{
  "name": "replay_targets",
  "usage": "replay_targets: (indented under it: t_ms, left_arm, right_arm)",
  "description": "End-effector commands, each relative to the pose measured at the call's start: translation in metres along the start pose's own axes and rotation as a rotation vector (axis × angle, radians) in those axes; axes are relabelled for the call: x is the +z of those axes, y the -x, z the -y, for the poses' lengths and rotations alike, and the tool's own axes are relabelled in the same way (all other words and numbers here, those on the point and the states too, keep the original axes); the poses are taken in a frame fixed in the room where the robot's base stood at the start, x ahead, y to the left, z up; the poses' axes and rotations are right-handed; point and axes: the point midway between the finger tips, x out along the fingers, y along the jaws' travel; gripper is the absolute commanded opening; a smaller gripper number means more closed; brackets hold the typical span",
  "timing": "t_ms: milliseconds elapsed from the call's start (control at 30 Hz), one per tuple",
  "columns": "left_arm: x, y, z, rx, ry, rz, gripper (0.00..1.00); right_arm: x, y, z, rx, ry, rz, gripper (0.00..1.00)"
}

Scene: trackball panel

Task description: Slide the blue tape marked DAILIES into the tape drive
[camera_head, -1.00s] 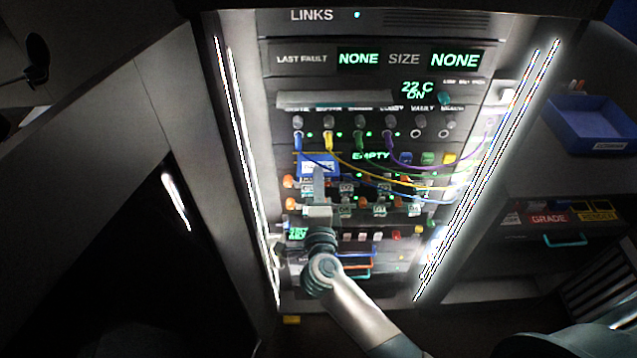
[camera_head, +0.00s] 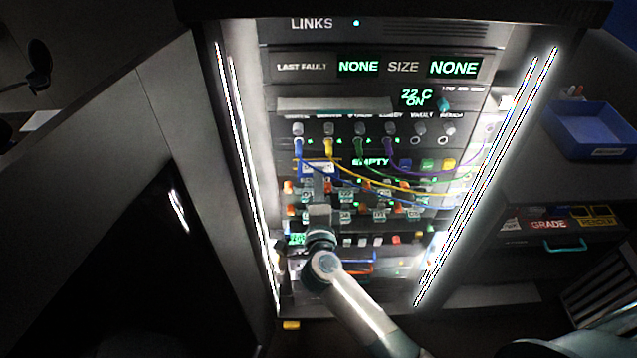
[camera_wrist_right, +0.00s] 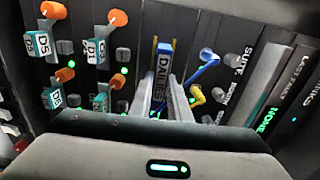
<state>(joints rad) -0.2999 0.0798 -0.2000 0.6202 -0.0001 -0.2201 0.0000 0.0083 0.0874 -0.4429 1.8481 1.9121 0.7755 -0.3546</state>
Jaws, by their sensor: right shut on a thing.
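The blue tape marked DAILIES (camera_wrist_right: 165,72) is between the fingers of my right gripper (camera_wrist_right: 162,104) in the right wrist view. In the head view the tape (camera_head: 318,166) shows as a pale label with a little blue, at the left of the tape drive row, beside the drive's green EMPTY display (camera_head: 370,162). My right gripper (camera_head: 320,186) is shut on the tape from the front. The tape looks at least partly inside the drive opening; how deep is hidden. My left gripper is not in view.
Blue, yellow, green and purple cables (camera_head: 415,178) hang across the rack just right of the tape. Orange knobs with tagged blocks (camera_head: 382,212) fill the rows below. A blue bin (camera_head: 590,130) stands at right on a side counter.

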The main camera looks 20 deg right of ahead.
Motion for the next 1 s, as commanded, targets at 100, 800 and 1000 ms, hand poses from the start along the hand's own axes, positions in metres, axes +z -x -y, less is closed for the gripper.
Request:
replay_targets:
  t_ms: [100, 800, 1000]
  left_arm:
    - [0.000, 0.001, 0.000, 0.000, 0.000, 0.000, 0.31]
    - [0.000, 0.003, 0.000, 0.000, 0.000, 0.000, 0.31]
    - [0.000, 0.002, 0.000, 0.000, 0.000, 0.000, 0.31]
  right_arm:
    - [0.000, -0.003, 0.001, -0.001, -0.001, 0.000, 0.00]
    - [0.000, -0.011, 0.000, 0.000, -0.001, 0.000, 0.38]
    - [0.000, -0.009, -0.001, 0.002, -0.001, 0.000, 0.38]
